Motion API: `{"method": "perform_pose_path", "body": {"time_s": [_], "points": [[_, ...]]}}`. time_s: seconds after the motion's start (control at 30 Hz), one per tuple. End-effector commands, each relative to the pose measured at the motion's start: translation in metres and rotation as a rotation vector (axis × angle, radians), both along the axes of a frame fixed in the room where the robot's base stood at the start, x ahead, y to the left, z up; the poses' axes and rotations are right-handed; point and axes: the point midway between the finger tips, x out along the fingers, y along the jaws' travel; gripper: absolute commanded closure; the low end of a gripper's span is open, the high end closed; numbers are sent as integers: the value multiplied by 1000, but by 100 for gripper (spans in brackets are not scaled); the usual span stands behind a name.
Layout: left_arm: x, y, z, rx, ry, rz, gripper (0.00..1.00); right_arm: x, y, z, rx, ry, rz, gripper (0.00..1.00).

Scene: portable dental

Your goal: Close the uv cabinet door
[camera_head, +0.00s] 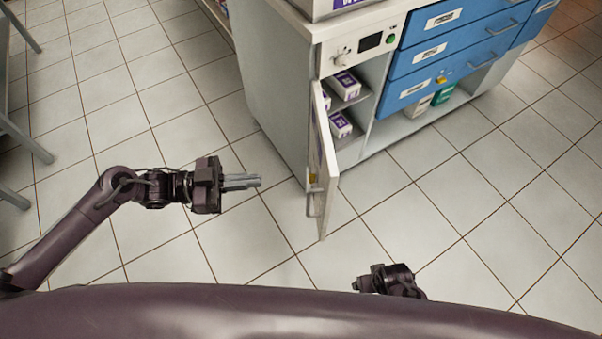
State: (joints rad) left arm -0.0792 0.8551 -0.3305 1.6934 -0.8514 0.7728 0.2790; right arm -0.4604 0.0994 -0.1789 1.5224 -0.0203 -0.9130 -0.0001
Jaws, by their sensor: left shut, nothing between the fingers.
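The UV cabinet door (326,168) stands wide open, swung out from the left side of the cabinet front. A handle (310,197) shows near its free edge, on the side facing my left arm. The cabinet (279,90) holds white and purple boxes (341,124) on its shelves behind the door. My left gripper (258,181) is shut and empty, to the left of the door and apart from it. Part of my right arm (393,281) shows at the bottom, right of the door; its fingers are not visible.
Blue drawers (445,45) and a control panel with a green button (391,39) are on the cabinet unit. Grey metal legs (25,138) stand at the far left. The tiled floor (450,210) around the door is clear.

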Motion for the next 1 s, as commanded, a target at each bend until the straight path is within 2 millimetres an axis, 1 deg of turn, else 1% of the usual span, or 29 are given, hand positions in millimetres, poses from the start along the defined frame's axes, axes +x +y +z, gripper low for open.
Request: {"method": "perform_pose_path", "body": {"time_s": [0.17, 0.4, 0.6, 0.7, 0.8, 1.0], "points": [[4, -22, 3, -6, -2, -2, 100, 0, 0, 0, -1, 0, 0, 18], [15, -73, 3, -7, -3, 1, 100, -1, -1, -2, 0, -2, -1, 18], [22, -110, 2, -4, -2, 2, 100, -1, -1, -2, -1, -3, -2, 18], [25, -123, 2, -3, -3, 2, 100, -1, -1, -3, -1, -2, -2, 18], [26, -131, 1, -1, -2, 3, 100, -1, -1, -3, -1, -3, -2, 18], [27, -136, 1, 0, -2, 3, 100, -2, -1, -3, -1, -3, -2, 18]]}}
